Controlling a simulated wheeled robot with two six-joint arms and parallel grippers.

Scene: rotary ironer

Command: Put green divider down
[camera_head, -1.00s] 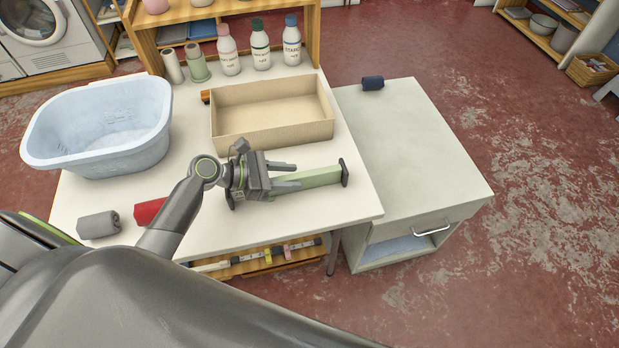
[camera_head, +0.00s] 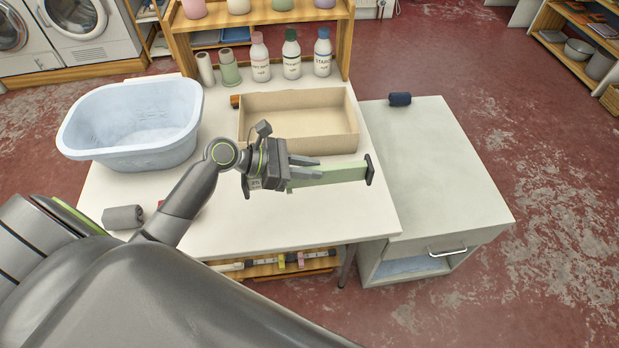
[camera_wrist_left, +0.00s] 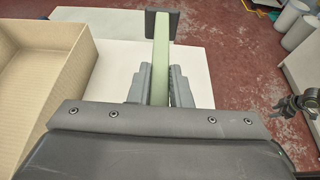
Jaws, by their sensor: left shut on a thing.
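The green divider (camera_head: 334,174) is a long flat bar with a dark end plate. My left gripper (camera_head: 304,168) is shut on it, over the white table (camera_head: 250,222) and in front of the cardboard box. In the left wrist view the divider (camera_wrist_left: 161,58) runs away from between the two fingers (camera_wrist_left: 160,85), its dark plate at the far end. Its near end is hidden by the gripper. I cannot tell exactly how high it is above the table.
The open cardboard box (camera_head: 300,142) is empty, just behind the divider. A blue tub (camera_head: 135,150) stands left. Several bottles (camera_head: 291,58) stand behind. A white cabinet (camera_head: 440,170) with a dark blue roll (camera_head: 400,99) adjoins on the right.

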